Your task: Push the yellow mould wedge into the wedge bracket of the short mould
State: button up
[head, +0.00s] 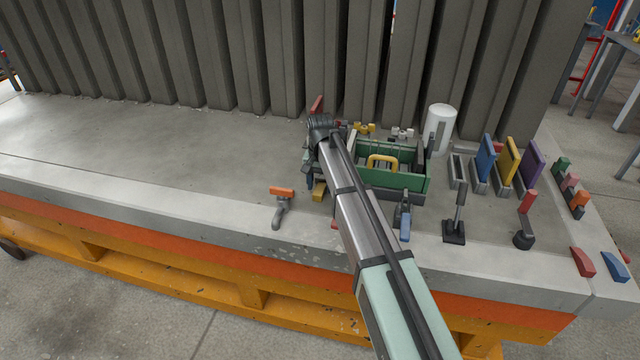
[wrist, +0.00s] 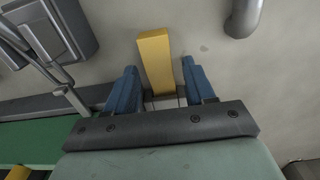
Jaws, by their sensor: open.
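The yellow mould wedge (wrist: 155,58) shows in the wrist view as a long block between and beyond the blue fingertips of my gripper (wrist: 160,72). My gripper is open, with gaps on both sides of the wedge. In the head view, the wedge (head: 319,191) is a small yellow block low beside my gripper, left of a green box (head: 420,183). The arm hides much of this area. I cannot make out the wedge bracket clearly or tell whether the wedge is in it. Which piece is the short mould is also unclear.
An orange-topped grey handle tool (head: 282,205) stands to the left. A yellow handle (head: 383,160) shows at the green box. A white cylinder (head: 440,128) and upright coloured panels (head: 508,160) stand to the right. Grey ribbed panels (head: 240,60) rise behind. The left tabletop (head: 140,150) is clear.

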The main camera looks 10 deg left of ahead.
jog(key=shift+w+d, duration=0.1)
jog(key=shift+w, duration=0.15)
notch_tip(320, 180, up, 14)
jog(key=shift+s, duration=0.2)
jog(key=shift+f, duration=0.1)
jog(key=shift+c, duration=0.4)
